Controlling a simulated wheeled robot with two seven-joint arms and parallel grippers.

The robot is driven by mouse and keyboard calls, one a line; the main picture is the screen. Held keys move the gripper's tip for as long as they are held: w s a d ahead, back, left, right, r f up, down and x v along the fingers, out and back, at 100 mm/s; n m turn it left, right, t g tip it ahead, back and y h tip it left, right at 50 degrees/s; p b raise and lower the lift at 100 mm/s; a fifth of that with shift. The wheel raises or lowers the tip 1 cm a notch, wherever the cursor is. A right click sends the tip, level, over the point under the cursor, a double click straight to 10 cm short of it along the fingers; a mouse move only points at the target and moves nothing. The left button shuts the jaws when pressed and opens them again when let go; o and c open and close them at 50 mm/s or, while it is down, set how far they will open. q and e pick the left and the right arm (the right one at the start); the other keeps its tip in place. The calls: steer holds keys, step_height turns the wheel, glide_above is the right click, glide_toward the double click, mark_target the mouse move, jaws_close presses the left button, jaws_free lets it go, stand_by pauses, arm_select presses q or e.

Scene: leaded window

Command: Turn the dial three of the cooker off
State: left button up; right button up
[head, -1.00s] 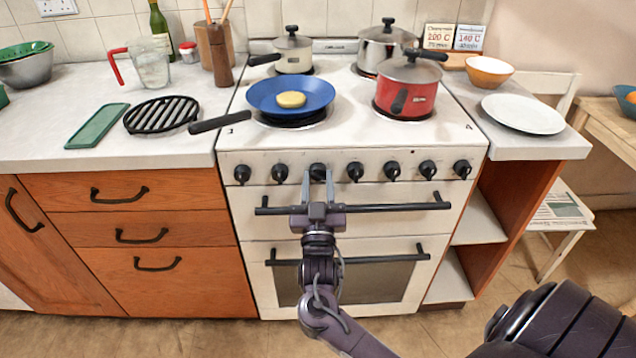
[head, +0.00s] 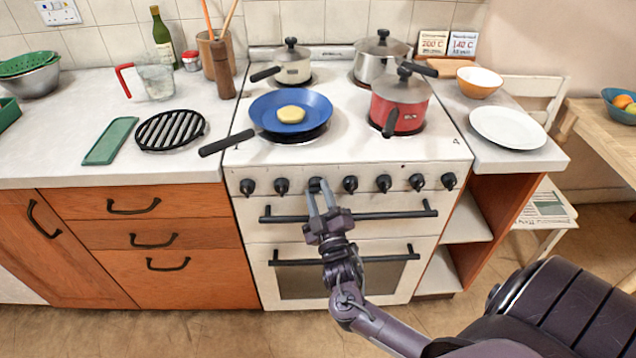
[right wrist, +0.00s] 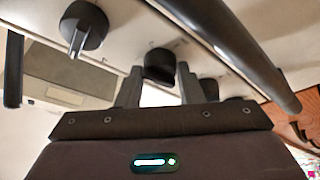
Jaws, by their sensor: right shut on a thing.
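The white cooker (head: 400,230) has a row of several black dials along its front. The third dial from the left (head: 315,184) is between the fingertips of my right gripper (head: 318,190), which is shut on it. In the right wrist view, the dark dial (right wrist: 160,66) sits between the two fingers of the gripper (right wrist: 158,88). Its pointer is largely hidden, so I cannot tell its setting. My left gripper is not in view.
The oven handle (head: 390,214) runs just below the dials, close to my gripper. A blue frying pan (head: 262,104) with a yellow piece in it stands above, its handle reaching past the cooker's left edge. A red pot (head: 405,92) stands at the right.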

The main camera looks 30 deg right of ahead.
steer(key=n+g+y+p, duration=0.1)
steer(key=n+p, duration=0.4)
steer(key=r+n+g+y+p, duration=0.1)
steer(key=n+y+p, duration=0.1)
steer(key=n+p, duration=0.3)
steer(key=n+g+y+p, duration=0.1)
steer(key=n+p, duration=0.3)
steer(key=p, duration=0.2)
steer(key=shift+s+d+r+n+g, duration=0.1)
steer(key=shift+d+r+n+g, duration=0.1)
steer(key=shift+n+g, duration=0.15)
steer(key=shift+f+n+g+p, duration=0.1)
steer(key=shift+n+g+p, duration=0.35)
steer(key=shift+n+p, duration=0.8)
steer(key=o, duration=0.9)
steer(key=shift+o, duration=0.2)
steer(key=v, duration=0.7)
steer(key=shift+s+a, duration=0.15)
steer(key=shift+s, duration=0.2)
